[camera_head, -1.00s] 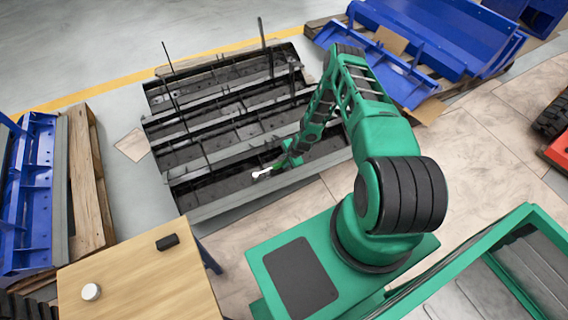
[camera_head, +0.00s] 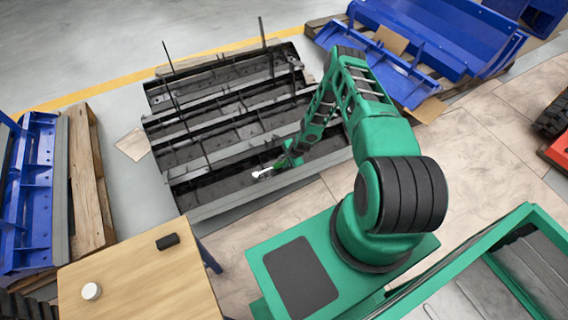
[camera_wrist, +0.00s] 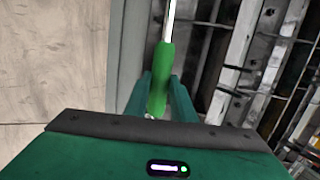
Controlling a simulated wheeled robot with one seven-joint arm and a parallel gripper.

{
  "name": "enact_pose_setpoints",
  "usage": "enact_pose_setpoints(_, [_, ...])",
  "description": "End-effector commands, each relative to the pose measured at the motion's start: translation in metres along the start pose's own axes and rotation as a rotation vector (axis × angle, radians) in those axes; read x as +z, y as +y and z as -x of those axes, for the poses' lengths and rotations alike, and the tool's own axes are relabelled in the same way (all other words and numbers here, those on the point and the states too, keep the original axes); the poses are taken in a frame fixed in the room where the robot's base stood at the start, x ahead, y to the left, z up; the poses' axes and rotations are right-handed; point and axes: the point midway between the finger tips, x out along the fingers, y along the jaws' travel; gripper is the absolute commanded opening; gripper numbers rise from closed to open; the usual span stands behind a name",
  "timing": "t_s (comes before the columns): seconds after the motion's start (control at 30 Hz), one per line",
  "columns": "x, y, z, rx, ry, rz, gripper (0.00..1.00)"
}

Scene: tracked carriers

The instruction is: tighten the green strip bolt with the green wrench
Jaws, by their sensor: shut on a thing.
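The green wrench (camera_wrist: 163,72) has a green handle and a bright metal shaft that runs out of the top of the wrist view. My gripper (camera_wrist: 165,95) is shut on the handle, with one green finger on each side. In the head view the wrench's pale head (camera_head: 262,173) points left over the front part of the dark metal rack, and my gripper (camera_head: 284,163) holds it from the right. I cannot make out the green strip bolt in either view. I cannot tell whether the wrench head touches the rack.
The dark rack (camera_head: 235,206) has long ribs and several thin upright rods. A wooden table (camera_head: 140,285) with a black block (camera_head: 167,242) and a white round object (camera_head: 91,291) stands at front left. Blue metal parts (camera_head: 420,40) lie on pallets behind right.

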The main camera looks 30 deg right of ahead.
Motion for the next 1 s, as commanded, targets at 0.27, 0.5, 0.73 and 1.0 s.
enact_pose_setpoints(0.27, [0.0004, -0.0008, 0.0002, -0.001, 0.0, 0.0, 0.0])
enact_pose_setpoints(0.5, [0.0, -0.0005, -0.0023, -0.001, 0.0, 0.0, 0.0])
enact_pose_setpoints(0.73, [-0.0008, -0.0001, -0.0076, 0.0, 0.0, 0.0, 0.0])
enact_pose_setpoints(1.0, [-0.0011, -0.0003, -0.0086, -0.001, 0.0, 0.0, 0.0])
